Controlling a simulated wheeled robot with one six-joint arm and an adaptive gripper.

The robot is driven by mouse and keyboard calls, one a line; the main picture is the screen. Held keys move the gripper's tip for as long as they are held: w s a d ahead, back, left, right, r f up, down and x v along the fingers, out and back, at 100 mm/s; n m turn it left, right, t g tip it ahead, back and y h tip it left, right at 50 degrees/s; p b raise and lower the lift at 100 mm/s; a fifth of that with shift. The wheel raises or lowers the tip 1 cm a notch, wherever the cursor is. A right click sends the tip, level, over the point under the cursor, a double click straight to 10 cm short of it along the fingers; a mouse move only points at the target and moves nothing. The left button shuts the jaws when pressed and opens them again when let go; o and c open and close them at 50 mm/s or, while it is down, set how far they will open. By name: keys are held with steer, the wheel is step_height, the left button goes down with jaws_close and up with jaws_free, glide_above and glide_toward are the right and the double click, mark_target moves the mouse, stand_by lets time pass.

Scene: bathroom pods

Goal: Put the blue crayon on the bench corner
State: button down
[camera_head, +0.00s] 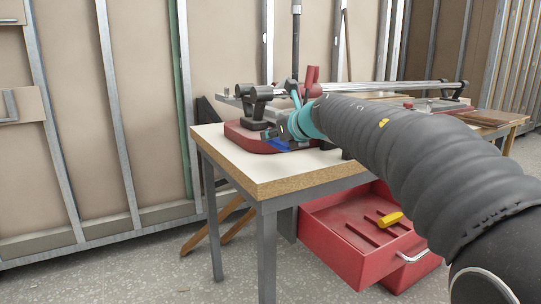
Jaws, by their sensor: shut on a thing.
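The bench (262,177) has a pale top with a raw wood-coloured edge, and its near corner points toward me with bare surface around it. My gripper (270,135) is at the end of my grey ribbed arm, over the far left part of the bench top, beside a red machine base. It is small and partly hidden by the teal joint of my wrist. A small blue thing, which looks like the blue crayon (277,144), shows at the gripper's fingers. My gripper is shut on it. I cannot tell whether the crayon touches the bench or the red base.
A red machine base (240,137) with black fittings and metal rails (380,87) takes up the back of the bench. Below, an open red drawer (345,241) holds a yellow-handled tool (391,219). The bench's front left top is clear.

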mark_target(272, 163)
steer(key=shift+s+a+f, duration=0.15)
steer(key=shift+a+f, duration=0.15)
steer(key=shift+f, duration=0.05)
steer(key=shift+f+b, duration=1.1)
steer(key=shift+f, duration=0.7)
steer(key=shift+f, duration=0.15)
steer(key=c, duration=0.8)
jaws_free()
steer(key=shift+s+d+r, duration=0.1)
steer(key=shift+r, duration=0.15)
steer(key=p+v, duration=0.1)
steer(key=v, duration=1)
steer(key=shift+s+d+r, duration=0.15)
steer(key=shift+s+d, duration=0.05)
steer(key=shift+s, duration=0.05)
